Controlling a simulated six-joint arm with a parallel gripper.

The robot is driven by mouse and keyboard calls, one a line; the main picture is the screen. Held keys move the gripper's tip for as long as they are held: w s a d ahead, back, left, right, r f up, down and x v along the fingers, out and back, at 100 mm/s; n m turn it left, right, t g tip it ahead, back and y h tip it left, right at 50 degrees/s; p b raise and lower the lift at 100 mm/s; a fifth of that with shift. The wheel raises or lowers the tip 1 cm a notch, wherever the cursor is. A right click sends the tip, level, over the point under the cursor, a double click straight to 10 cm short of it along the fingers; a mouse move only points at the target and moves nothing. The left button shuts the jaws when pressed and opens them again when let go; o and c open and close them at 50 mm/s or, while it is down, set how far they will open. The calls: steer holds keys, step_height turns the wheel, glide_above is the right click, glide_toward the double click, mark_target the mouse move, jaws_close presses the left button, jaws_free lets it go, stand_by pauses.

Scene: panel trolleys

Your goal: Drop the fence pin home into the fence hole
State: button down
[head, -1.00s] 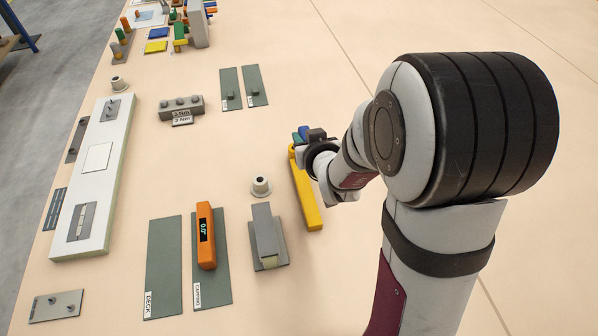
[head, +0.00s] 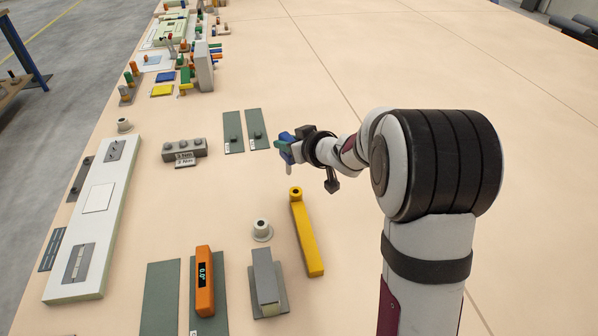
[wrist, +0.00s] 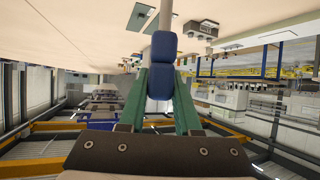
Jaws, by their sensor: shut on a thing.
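The yellow fence (head: 308,240) lies on the table as a long bar, with a round dark hole (head: 296,191) in its raised far end.
Near the fence stand a grey block (head: 265,278), a pale flanged bush (head: 262,229) and an orange digital gauge (head: 204,280). Two green plates (head: 232,131) lie at the back. A long white panel (head: 97,215) is at left. The table right of the fence is clear.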

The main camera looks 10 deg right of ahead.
steer(key=w, duration=0.1)
steer(key=d+n+y, duration=0.1)
steer(key=w, duration=0.1)
steer(key=shift+w+d+f+n+g+y, duration=0.3)
steer(key=shift+d, duration=0.05)
steer(key=shift+w+d+f, duration=0.15)
steer(key=shift+d, duration=0.15)
steer(key=shift+f, duration=0.1)
step_height(320, 180, down, 8)
steer(key=shift+f, duration=2.1)
stand_by(0.9)
steer(key=shift+f, duration=0.35)
steer(key=shift+f, duration=0.3)
